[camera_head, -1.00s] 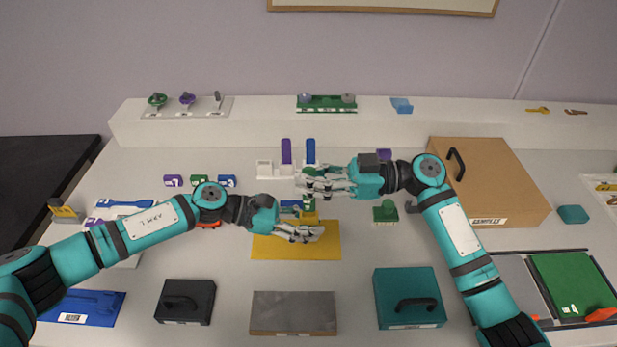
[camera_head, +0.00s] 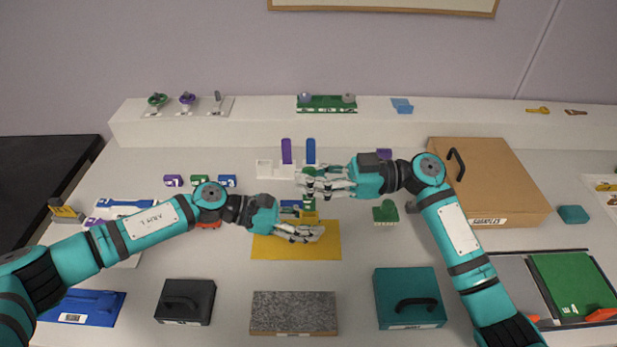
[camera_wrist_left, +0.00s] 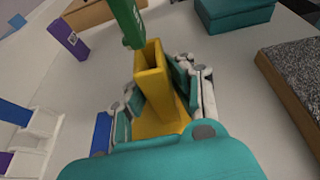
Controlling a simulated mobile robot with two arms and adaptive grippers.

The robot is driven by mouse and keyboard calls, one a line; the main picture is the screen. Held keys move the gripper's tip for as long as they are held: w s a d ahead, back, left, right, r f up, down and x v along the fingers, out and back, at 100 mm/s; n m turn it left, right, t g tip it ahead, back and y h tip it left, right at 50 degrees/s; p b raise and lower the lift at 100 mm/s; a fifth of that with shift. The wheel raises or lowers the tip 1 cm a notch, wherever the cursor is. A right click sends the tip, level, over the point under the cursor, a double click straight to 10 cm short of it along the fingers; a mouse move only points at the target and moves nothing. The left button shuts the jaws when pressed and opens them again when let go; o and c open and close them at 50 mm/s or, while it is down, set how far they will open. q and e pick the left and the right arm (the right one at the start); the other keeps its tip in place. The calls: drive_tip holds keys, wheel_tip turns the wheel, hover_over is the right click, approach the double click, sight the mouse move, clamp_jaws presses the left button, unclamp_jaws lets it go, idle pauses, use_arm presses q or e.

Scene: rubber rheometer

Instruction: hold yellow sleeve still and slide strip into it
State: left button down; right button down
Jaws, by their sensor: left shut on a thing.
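The yellow sleeve (camera_wrist_left: 152,82) stands upright between the fingers of my left gripper (camera_wrist_left: 160,95), its open top facing up in the left wrist view. My left gripper (camera_head: 309,232) is shut on it above the yellow mat (camera_head: 270,251). The green strip (camera_wrist_left: 127,20) hangs from above, its lower end close to the sleeve's rim and off to the left of the opening in the left wrist view. I cannot tell if they touch. My right gripper (camera_head: 308,182) is shut on the strip's upper part above the sleeve, and its fingers hide much of it.
A white rack (camera_head: 264,170) with purple and blue strips stands behind my right gripper. A green block (camera_head: 385,212) stands to the right. A speckled slab (camera_head: 294,313), a black box (camera_head: 185,301) and a teal box (camera_head: 408,297) lie in front. A cardboard box (camera_head: 490,190) stands back right.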

sight(309, 211)
drive_tip(key=shift+f, duration=4.2)
drive_tip(key=c, duration=1.4)
unclamp_jaws()
drive_tip(key=shift+f, duration=0.1)
wheel_tip(309, 211, up, 10)
drive_tip(key=shift+r, duration=0.25)
drive_tip(key=shift+w, duration=0.1)
use_arm(q)
drive_tip(key=c, duration=1.1)
unclamp_jaws()
drive_tip(key=shift+a, duration=0.1)
